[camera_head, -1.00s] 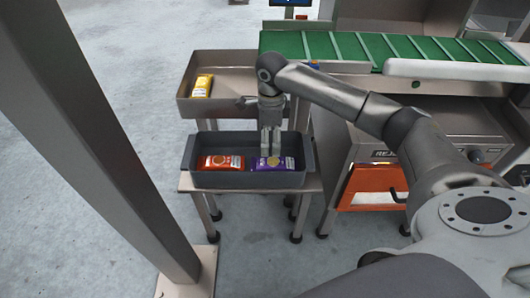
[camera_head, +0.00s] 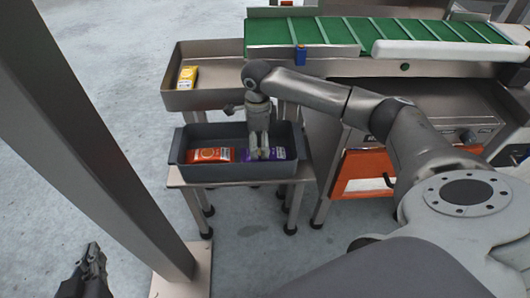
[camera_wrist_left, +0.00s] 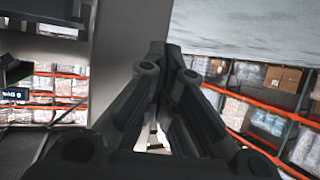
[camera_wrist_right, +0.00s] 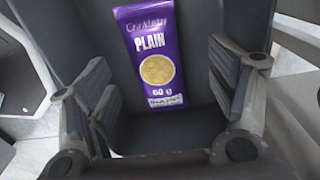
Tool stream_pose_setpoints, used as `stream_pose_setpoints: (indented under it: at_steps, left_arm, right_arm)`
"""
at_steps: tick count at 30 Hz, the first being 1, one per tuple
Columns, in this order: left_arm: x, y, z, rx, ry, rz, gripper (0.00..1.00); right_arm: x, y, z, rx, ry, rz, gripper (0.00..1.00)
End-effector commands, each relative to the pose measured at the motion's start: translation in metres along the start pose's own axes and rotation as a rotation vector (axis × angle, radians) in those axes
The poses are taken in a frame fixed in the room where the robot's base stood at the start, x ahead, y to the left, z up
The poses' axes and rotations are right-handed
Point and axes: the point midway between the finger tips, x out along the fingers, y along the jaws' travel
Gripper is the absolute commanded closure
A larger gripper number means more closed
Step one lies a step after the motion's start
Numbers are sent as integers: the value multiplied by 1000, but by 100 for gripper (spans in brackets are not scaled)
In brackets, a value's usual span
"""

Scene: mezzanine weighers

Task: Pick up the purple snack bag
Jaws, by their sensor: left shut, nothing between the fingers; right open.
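The purple snack bag (camera_head: 278,153) lies in the right part of a dark grey bin (camera_head: 240,176), beside an orange-red bag (camera_head: 208,155). In the right wrist view the purple bag (camera_wrist_right: 153,55) shows its printed face, with its lower end between the open fingers. My right gripper (camera_head: 260,154) points down into the bin, open, with its fingers on either side of the bag; contact cannot be told. My left gripper (camera_head: 95,255) is at the lower left of the head view, away from the bin. In the left wrist view its fingers (camera_wrist_left: 165,50) are together and empty.
The bin stands on a small metal table (camera_head: 230,182). Behind it is a metal tray (camera_head: 215,97) with a yellow bag (camera_head: 187,77). A green conveyor (camera_head: 400,35) runs along the back right. A grey post (camera_head: 115,150) stands on the left.

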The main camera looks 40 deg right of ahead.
Motion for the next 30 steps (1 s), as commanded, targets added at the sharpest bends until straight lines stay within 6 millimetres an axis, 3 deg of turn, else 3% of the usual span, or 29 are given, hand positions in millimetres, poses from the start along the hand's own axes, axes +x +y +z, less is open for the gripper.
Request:
stream_pose_setpoints:
  at_steps: [8, 18, 30]
  left_arm:
    - [3, 7, -47, -1, 252, 15, 100]
    - [-12, 14, -98, -6, 534, 32, 100]
    - [-18, 15, -109, -7, 595, 35, 100]
  right_arm:
    - [20, 5, 1, -1, 0, 0, 21]
    - [42, 6, 1, -1, 0, 0, 21]
    - [46, 6, 1, -1, 1, 0, 21]
